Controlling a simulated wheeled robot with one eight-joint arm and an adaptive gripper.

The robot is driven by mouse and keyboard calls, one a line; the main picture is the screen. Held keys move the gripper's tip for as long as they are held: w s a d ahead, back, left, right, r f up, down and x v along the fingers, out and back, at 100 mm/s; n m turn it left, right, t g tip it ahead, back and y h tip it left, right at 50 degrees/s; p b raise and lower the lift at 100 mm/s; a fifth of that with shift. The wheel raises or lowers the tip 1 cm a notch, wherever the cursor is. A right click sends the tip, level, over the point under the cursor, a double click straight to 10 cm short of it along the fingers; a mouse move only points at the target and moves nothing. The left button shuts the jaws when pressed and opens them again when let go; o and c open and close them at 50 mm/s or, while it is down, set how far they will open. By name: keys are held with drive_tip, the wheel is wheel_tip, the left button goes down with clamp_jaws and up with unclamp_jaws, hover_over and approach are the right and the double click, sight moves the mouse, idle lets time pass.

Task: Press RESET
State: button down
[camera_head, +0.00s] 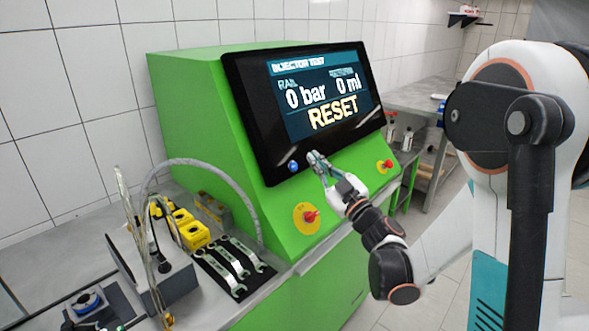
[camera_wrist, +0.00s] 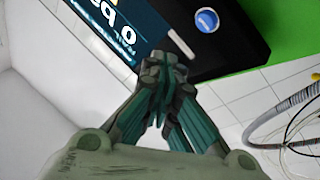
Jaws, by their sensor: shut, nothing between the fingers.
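The green pump testbench (camera_head: 200,120) carries a black-framed screen (camera_head: 320,100) that reads "INJECTOR TEST", "0 bar", "0 ml" and "RESET" in yellow letters. A blue round button (camera_head: 293,167) sits at the lower left of the screen's frame. It also shows in the wrist view (camera_wrist: 206,20), on the black frame, above and right of my fingertips. My gripper (camera_head: 316,157) is shut and empty, in front of the frame's lower edge, just right of the blue button in the head view. In the wrist view my closed fingers (camera_wrist: 166,72) point toward the frame. Contact cannot be told.
Wrenches (camera_head: 235,262), yellow parts (camera_head: 188,229) and a grey hose (camera_head: 215,165) are on the bench at left. A grey table (camera_head: 425,97) stands behind at right.

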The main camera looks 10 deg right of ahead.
drive_tip(key=shift+w+a+f+b, duration=0.25)
drive_tip(key=shift+w+a+f, duration=0.15)
drive_tip(key=shift+w, duration=0.25)
drive_tip(key=shift+w+a+f+b, duration=0.2)
drive_tip(key=shift+w+a+f, duration=0.15)
drive_tip(key=shift+w+a, duration=0.25)
drive_tip(key=shift+w+a+f+b, duration=0.25)
drive_tip(key=shift+w+a+f, duration=0.15)
drive_tip(key=shift+w, duration=0.3)
drive_tip(key=shift+w+a, duration=0.1)
drive_tip(key=shift+w+a+f+b, duration=0.15)
drive_tip(key=shift+w+b, duration=0.05)
drive_tip(key=shift+b, duration=0.1)
drive_tip(key=shift+w+a+f, duration=0.2)
drive_tip(key=shift+w+a, duration=0.05)
drive_tip(key=shift+w, duration=0.15)
idle(0.8)
drive_tip(key=shift+s+d+r, duration=0.1)
drive_tip(key=shift+s, duration=0.05)
idle(0.3)
drive_tip(key=shift+s+d+r, duration=0.3)
drive_tip(key=shift+s+d, duration=0.1)
drive_tip(key=shift+s, duration=0.15)
